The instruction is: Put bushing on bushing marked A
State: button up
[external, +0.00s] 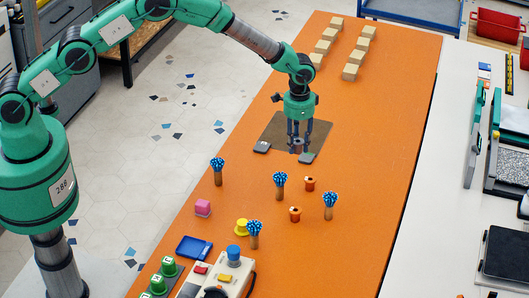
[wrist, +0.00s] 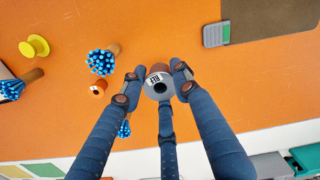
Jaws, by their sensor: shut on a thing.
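My gripper (external: 297,148) is above the near edge of the brown mat, its fingers shut on a grey bushing (wrist: 158,88) with a white label. The label's letters are not clear. The held bushing also shows small between the fingertips in the external view (external: 297,145). Two orange bushings stand on the orange table nearer the camera: one (external: 309,184) farther back, one (external: 295,214) in front. One orange bushing (wrist: 98,87) shows left of my fingers in the wrist view. No letter A can be read on either.
Blue-topped wooden pegs (external: 280,184) (external: 330,204) stand close to the orange bushings. Wooden blocks (external: 350,72) stand at the back.

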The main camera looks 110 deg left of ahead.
jog(key=r+n, duration=0.1)
jog(key=r, duration=0.1)
send_over(310, 179)
jog(key=shift+w+f+p, duration=0.1)
jog(key=shift+f+p, duration=0.05)
jog(key=shift+p, duration=0.15)
jog(key=shift+f, duration=2.95)
jog(key=shift+f, duration=0.1)
jog(key=shift+f+p, duration=0.35)
jog(key=shift+f, duration=1.65)
jog(key=shift+f, duration=0.15)
jog(key=o, duration=1.2)
